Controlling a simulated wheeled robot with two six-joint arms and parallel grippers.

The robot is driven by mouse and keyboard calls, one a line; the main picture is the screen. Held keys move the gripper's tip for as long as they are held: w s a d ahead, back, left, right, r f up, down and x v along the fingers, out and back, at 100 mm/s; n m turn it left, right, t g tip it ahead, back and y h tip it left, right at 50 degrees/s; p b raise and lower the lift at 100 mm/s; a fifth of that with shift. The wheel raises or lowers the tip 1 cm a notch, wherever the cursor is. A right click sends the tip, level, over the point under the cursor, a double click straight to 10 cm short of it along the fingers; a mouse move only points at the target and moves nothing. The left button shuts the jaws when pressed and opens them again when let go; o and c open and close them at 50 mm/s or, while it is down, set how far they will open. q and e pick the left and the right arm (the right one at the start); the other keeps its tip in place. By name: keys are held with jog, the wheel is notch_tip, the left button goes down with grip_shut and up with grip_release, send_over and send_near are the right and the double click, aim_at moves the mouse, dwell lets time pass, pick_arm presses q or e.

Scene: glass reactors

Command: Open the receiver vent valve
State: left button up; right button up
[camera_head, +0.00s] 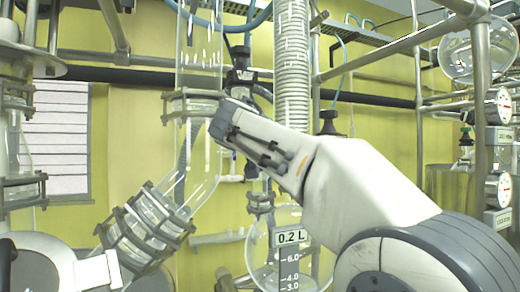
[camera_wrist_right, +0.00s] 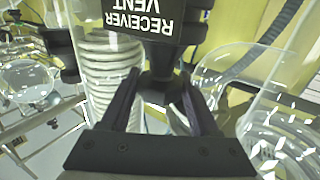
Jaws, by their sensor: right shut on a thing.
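The receiver vent valve shows in the right wrist view, marked by a black plate (camera_wrist_right: 146,14) reading "RECEIVER VENT", upside down in this view. Below the plate is the valve's dark handle (camera_wrist_right: 160,86). My right gripper (camera_wrist_right: 158,98) has its two fingers on either side of this handle and is shut on it. In the head view my right arm reaches in from the lower right, and its wrist hides most of the gripper and handle. A dark fitting (camera_head: 240,74) shows just above the wrist. Part of my left arm shows at the lower left, but its gripper does not.
A ribbed white hose (camera_head: 292,60) runs vertically beside the wrist. Glass pipes with metal clamps (camera_head: 150,228) stand to the left. Metal frame pipes and gauges (camera_head: 497,106) stand at the right.

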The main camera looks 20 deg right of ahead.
jog(key=shift+d+n+t+y, duration=0.1)
jog(key=shift+n+t+y, duration=0.45)
jog(key=shift+y, duration=0.45)
jog(key=shift+n+t+y+p, duration=0.25)
jog(key=shift+n+y+p, duration=0.1)
jog(key=shift+n+y, duration=0.5)
jog(key=shift+y, duration=0.45)
jog(key=o, duration=1.1)
jog(key=shift+s+a, duration=0.25)
jog(key=shift+s, duration=0.25)
jog(key=shift+b+v, duration=1.95)
jog(key=shift+v, duration=2.8)
